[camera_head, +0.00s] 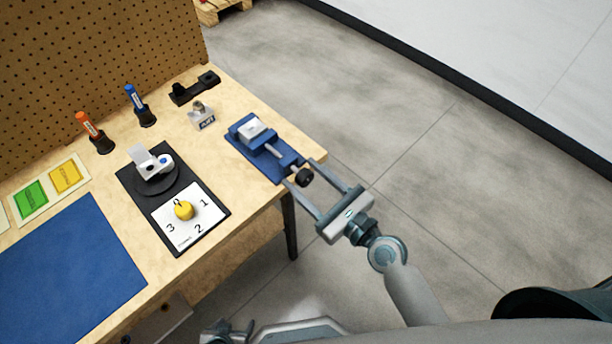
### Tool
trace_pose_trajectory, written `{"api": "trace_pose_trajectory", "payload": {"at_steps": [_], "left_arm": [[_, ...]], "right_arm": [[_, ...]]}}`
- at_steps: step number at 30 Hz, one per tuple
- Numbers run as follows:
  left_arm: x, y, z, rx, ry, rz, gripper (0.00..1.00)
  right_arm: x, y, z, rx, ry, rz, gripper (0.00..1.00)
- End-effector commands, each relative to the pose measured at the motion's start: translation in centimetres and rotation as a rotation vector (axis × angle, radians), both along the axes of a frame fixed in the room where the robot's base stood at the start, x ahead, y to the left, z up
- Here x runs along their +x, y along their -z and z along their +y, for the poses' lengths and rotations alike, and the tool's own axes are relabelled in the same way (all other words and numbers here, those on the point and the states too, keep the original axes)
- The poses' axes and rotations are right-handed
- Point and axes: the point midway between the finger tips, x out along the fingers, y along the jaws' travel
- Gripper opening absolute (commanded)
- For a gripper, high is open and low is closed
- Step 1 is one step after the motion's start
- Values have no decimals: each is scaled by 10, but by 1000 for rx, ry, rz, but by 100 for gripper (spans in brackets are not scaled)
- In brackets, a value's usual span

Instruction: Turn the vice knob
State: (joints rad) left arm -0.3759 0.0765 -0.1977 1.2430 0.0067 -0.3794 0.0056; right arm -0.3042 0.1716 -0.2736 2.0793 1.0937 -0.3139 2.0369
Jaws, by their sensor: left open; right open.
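The blue vice (262,143) lies on the right part of the wooden bench, with its screw pointing toward the bench's right edge. Its dark round knob (305,177) is at the near end of the screw. My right gripper (301,172) is open, with one finger on each side of the knob. I cannot tell whether either finger touches it. My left gripper (228,332) is low at the bottom edge, partly cut off, away from the vice; its fingers do not show clearly.
On the bench (236,88) are a black plate with a yellow dial (184,210), a blue marker (134,97), an orange marker (87,124), a small labelled block (203,118), a black holder (194,88) and a blue mat (70,265). The floor right of the bench is clear.

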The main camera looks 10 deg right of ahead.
Motion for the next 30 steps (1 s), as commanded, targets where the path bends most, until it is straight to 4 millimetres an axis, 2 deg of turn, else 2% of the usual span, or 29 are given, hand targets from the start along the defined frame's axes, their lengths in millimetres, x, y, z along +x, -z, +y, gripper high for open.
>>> {"api": "trace_pose_trajectory", "payload": {"at_steps": [3,9,20,30], "left_arm": [[0,0,0,0,0,0,68],[0,0,0,0,0,1,68],[1,-1,0,-1,0,-4,68],[0,-2,-2,-4,3,-17,68]], "right_arm": [[0,0,0,0,0,0,50],[0,0,0,0,1,0,10],[0,0,-1,-29,2,-22,10],[0,-1,-1,-176,1,-129,10]]}}
